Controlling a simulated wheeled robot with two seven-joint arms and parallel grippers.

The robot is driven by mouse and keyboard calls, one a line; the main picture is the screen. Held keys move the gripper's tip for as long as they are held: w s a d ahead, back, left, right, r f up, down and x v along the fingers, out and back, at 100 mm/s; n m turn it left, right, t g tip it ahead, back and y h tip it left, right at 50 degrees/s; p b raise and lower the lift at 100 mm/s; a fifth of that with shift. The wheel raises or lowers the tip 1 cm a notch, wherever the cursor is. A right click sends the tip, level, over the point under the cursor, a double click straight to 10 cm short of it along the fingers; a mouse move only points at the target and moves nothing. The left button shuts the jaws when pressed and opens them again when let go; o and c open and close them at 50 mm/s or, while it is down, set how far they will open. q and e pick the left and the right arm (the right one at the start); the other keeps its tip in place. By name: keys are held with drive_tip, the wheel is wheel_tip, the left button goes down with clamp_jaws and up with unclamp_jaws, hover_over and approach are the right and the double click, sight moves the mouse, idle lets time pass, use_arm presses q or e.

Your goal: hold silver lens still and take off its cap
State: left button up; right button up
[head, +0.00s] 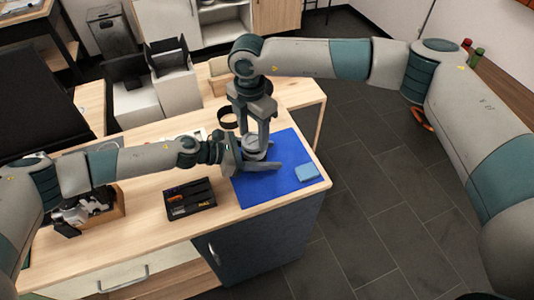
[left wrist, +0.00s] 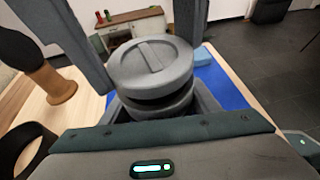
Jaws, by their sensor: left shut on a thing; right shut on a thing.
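The silver lens (head: 255,153) stands upright over the blue mat (head: 262,190), partly hidden by both grippers. My left gripper (head: 256,163) is shut around its lower body from the left. In the left wrist view, the lens body (left wrist: 160,106) sits low between the left fingers. Above it is the round grey cap (left wrist: 150,66) with a raised bar across its top; a dark band separates cap and body, and I cannot tell whether they are apart. My right gripper (head: 257,138) reaches down from above and is shut on the cap, a finger on either side.
A folded blue cloth (head: 307,172) lies at the mat's right. A black tray (head: 190,198) with small items lies left of the mat. A wooden box (head: 100,215) with grey gear is further left. A black ring (head: 227,118) stands behind the grippers. The table's right edge is close.

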sight(243, 154)
drive_tip(key=shift+r, duration=0.2)
idle(0.3)
drive_tip(key=shift+r, duration=2.3)
use_arm(q)
drive_tip(key=o, duration=1.4)
drive_tip(key=shift+c, duration=0.2)
drive_tip(key=v, duration=1.2)
